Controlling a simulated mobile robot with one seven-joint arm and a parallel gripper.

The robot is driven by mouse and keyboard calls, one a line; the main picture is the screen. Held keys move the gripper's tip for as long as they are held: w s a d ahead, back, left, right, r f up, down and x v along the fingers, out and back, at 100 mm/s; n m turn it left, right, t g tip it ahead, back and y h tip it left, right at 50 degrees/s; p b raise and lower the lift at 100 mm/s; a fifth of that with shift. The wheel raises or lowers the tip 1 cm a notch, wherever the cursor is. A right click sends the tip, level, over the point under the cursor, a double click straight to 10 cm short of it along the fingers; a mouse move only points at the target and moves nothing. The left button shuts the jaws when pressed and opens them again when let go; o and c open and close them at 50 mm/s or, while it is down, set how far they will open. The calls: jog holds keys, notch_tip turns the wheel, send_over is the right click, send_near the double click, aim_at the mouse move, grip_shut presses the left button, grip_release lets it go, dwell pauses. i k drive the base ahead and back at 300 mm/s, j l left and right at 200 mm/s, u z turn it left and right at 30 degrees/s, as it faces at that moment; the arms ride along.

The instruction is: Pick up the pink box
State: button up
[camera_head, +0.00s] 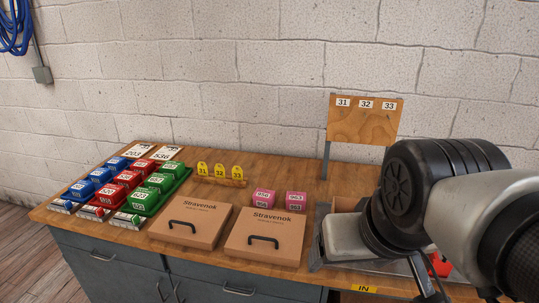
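Two small pink boxes with white number labels stand side by side on the wooden bench top. The left pink box (263,199) and the right pink box (296,200) stand behind the cardboard boxes, with a narrow gap between them. Their label numbers are too small to read surely. My arm reaches in from the right, its black joint and pale grey links to the right of the pink boxes. I cannot make out any gripper fingers. Nothing covers either pink box's visible faces.
Two flat cardboard boxes with black handles, left (190,222) and right (264,236), lie in front. Blue, red and green bins (145,199) fill the left. Yellow numbered tags (219,171) stand behind. A wooden sign board (365,119) rises at the right. A grey tray (316,254) is partly hidden by my arm.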

aim_at(295, 201)
jog(key=i+j+z, duration=0.35)
jog(key=j, duration=0.25)
jog(key=i+j+z, duration=0.15)
jog(key=j, duration=0.2)
jog(key=i, duration=0.05)
